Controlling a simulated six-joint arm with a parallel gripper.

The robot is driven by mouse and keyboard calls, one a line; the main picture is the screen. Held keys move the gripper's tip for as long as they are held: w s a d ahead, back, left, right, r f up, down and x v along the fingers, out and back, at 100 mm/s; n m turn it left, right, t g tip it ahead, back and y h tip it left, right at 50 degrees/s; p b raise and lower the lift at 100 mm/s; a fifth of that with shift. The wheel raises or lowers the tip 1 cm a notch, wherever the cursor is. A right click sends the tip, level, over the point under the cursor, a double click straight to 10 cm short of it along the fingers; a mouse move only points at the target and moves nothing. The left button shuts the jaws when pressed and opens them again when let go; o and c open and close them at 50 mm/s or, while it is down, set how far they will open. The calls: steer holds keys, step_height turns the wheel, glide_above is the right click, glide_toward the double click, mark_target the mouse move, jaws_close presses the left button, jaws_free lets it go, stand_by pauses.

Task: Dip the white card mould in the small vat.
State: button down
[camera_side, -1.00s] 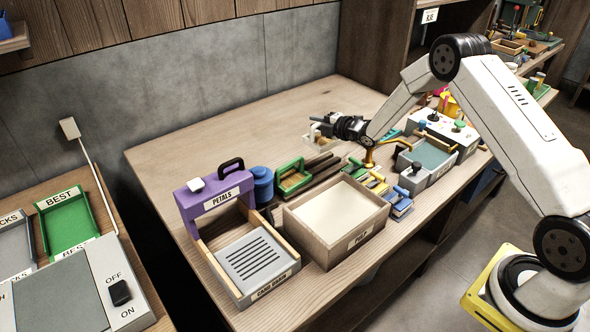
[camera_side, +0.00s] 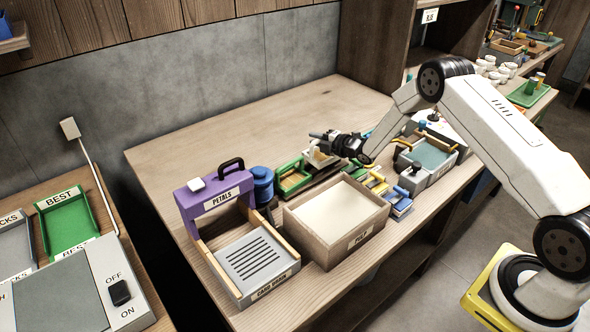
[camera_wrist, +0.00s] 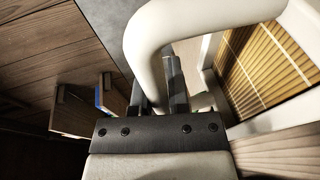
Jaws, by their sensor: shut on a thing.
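My gripper (camera_side: 324,139) is shut on the white handle of the white card mould (camera_side: 318,156). In the wrist view the gripper (camera_wrist: 162,95) grips the curved white handle (camera_wrist: 150,45), and the mould's slatted screen (camera_wrist: 262,72) shows at the right inside a pale frame. In the side view the mould is behind the wooden vat labelled PULP (camera_side: 358,238), near the green-framed mould, apart from the vat's pale contents. Whether the mould's underside touches anything is not clear.
A purple-framed PETALS unit (camera_side: 214,199) with a slotted tray and a blue canister (camera_side: 262,184) stand left of the vat. A green-framed mould (camera_side: 292,178) is close by. Small coloured tools and a grey tray (camera_side: 440,174) lie to the right. The rear left table is bare.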

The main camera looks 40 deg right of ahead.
mark_target(316, 155)
steer(key=shift+f, duration=1.9)
steer(key=shift+f, duration=0.15)
steer(key=c, duration=0.6)
jaws_free()
steer(key=shift+s, duration=0.15)
steer(key=shift+v, duration=2.4)
